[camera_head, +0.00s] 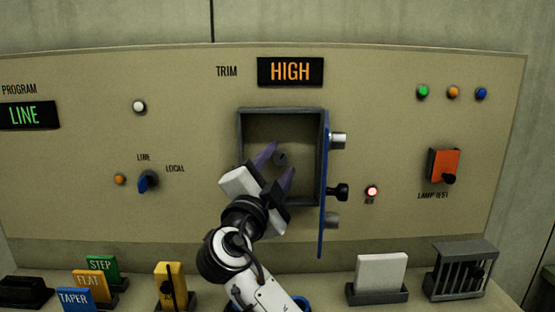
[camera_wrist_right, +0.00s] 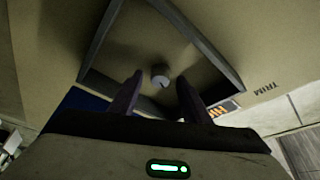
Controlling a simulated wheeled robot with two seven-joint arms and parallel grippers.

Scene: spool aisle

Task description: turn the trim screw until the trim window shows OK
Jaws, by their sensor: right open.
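The trim window (camera_head: 290,72) reads HIGH in orange letters. Below it is a recessed box (camera_head: 241,135) in the panel, its blue door (camera_head: 322,225) swung open to the right. The trim screw (camera_head: 281,158) is a small round grey knob on the back wall of the box. It also shows in the right wrist view (camera_wrist_right: 160,74), with a slot or mark on its face. My right gripper (camera_head: 276,165) is open, its two purple fingers reaching toward the screw, one on either side of it in the wrist view and apparently short of it. My left gripper is not in view.
A red lamp (camera_head: 372,191) glows right of the door, near a black knob (camera_head: 338,192). An orange lamp-test switch (camera_head: 444,165) is farther right. Below stand STEP, FLAT and TAPER blocks (camera_head: 88,282), a white card (camera_head: 381,272) and a slatted rack (camera_head: 462,270).

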